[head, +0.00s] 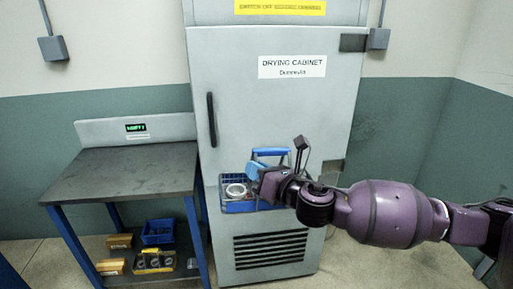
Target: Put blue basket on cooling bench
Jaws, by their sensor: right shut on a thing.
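A blue basket (240,206) with a blue handle hangs in front of the drying cabinet, with a round metal ring visible in it. My right gripper (260,178) comes in from the right and is shut on the basket; the exact grip point is partly hidden by the gripper. A bench (130,172) with a dark bare top, blue legs and a small green display on its back panel stands to the left of the basket. It may be the cooling bench; its label is too small to read. My left gripper is not in view.
The drying cabinet (272,108) stands behind the basket, its door shut. On the bench's lower shelf are a blue bin (158,231), yellow boxes (111,267) and a yellow holder with round parts (154,260). The bench top is clear.

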